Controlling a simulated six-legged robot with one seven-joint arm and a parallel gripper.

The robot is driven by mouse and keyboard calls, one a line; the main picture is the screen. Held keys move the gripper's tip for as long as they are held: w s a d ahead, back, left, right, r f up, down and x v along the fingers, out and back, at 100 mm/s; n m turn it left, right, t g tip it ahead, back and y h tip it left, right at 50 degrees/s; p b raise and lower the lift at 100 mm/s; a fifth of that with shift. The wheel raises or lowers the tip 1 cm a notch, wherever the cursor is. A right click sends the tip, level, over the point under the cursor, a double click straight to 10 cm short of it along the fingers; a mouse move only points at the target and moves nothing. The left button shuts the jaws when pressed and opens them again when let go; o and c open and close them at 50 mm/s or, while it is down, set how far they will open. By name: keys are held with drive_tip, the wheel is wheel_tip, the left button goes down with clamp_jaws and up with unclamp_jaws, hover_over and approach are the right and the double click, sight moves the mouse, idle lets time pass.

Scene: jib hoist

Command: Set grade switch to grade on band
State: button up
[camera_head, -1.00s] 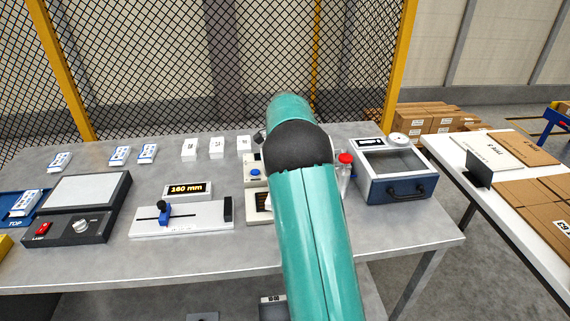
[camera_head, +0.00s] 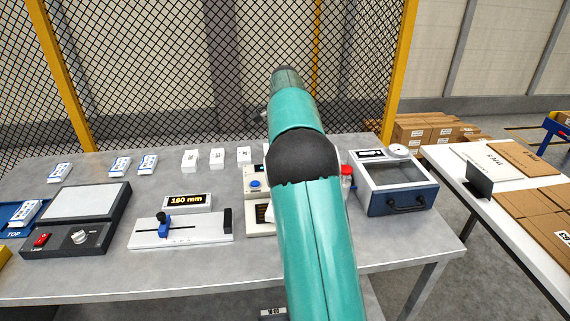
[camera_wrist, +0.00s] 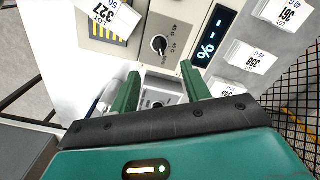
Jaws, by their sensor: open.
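In the wrist view a black rotary knob (camera_wrist: 160,45) with a light pointer line sits on a cream panel (camera_wrist: 185,12). Small marks surround it, too small to read; it looks like the grade switch, but I cannot confirm this or its setting. My gripper (camera_wrist: 162,86) is open and empty, its two green fingers apart and below the knob in the picture. Between the fingers shows a grey part with a dark round detail (camera_wrist: 157,104). A display (camera_wrist: 212,35) beside the knob shows "%" and dashes. In the head view my arm hides the gripper and much of this device (camera_head: 256,183).
White lot cards (camera_wrist: 252,55) stand beside the panel, and card 327 (camera_wrist: 108,18) lies near its slot. In the head view are a slide gauge reading 160 mm (camera_head: 180,229), a lamp box (camera_head: 68,238) and a blue-grey drawer box (camera_head: 398,190). A mesh fence (camera_head: 180,70) stands behind.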

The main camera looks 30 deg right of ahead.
drive_tip(key=shift+r, duration=1.8)
drive_tip(key=shift+s, duration=0.1)
